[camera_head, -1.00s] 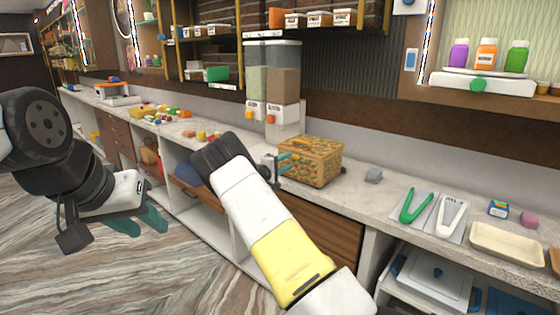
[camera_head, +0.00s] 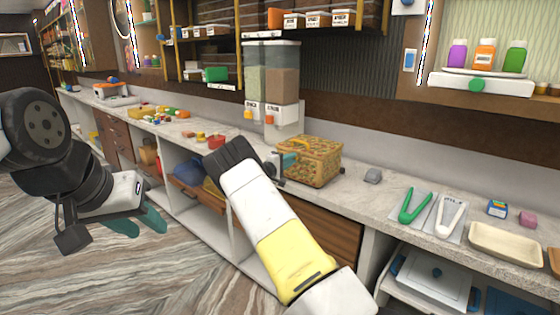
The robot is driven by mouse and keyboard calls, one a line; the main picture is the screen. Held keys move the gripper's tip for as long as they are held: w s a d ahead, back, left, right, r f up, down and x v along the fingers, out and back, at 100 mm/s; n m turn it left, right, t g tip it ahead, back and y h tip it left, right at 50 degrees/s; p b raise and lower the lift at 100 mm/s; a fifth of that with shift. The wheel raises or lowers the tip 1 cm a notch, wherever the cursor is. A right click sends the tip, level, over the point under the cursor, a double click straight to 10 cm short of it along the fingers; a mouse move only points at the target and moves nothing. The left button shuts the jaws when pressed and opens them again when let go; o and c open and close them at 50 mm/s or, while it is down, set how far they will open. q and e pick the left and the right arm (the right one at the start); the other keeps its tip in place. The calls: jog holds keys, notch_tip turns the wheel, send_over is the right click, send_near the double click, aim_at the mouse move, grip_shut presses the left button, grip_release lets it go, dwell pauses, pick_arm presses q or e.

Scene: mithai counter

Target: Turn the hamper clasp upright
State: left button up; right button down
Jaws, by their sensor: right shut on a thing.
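The hamper (camera_head: 318,166) is a patterned yellow-brown box on the counter, with a yellow piece at its top left. My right gripper (camera_head: 279,167) is at the hamper's left side, mostly hidden behind my own forearm and wrist. It is shut on the hamper clasp, which is too small and covered for its angle to be told. My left gripper (camera_head: 138,222), with teal fingers spread apart, is open and empty over the floor at the left, away from the counter.
Two dispensers (camera_head: 270,80) stand behind the hamper. Small coloured items lie on the counter to the left. Shelves hang above.

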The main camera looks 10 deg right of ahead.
jog(key=shift+n, duration=9)
jog(key=shift+f, duration=0.1)
jog(key=c, duration=1.4)
grip_release()
jog(key=shift+a, duration=0.1)
